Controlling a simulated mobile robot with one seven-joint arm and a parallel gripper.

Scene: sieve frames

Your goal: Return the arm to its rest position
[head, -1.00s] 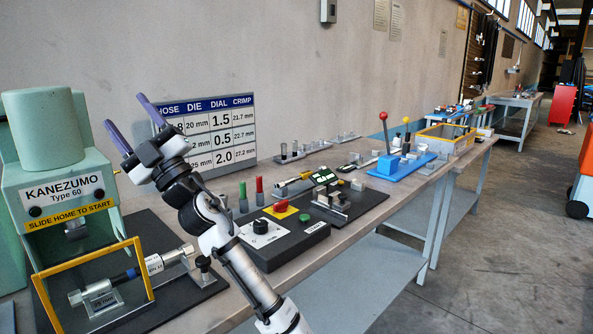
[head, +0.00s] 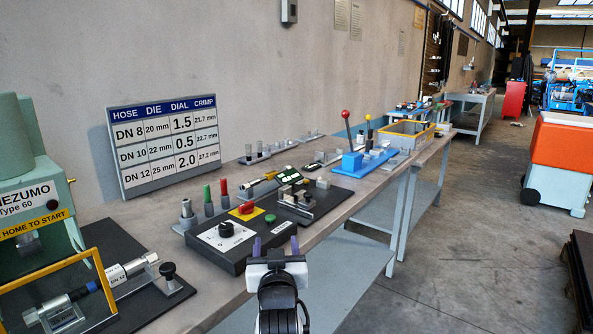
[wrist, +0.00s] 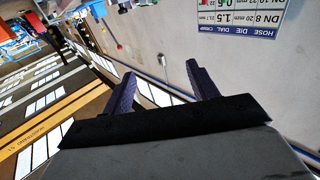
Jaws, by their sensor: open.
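My gripper (head: 277,246) is at the bottom middle of the head view, in front of the control box, with its two purple fingers apart and nothing between them. In the wrist view the fingers (wrist: 160,85) are also spread and empty, with the wall behind them. My arm below the wrist is mostly out of the head view.
A bench (head: 205,300) runs along the wall with a green press (head: 35,180), a dial control box (head: 230,240), a settings chart (head: 165,143) and a blue lever fixture (head: 365,160). Open floor (head: 460,230) lies to the right. An orange cart (head: 565,155) stands there.

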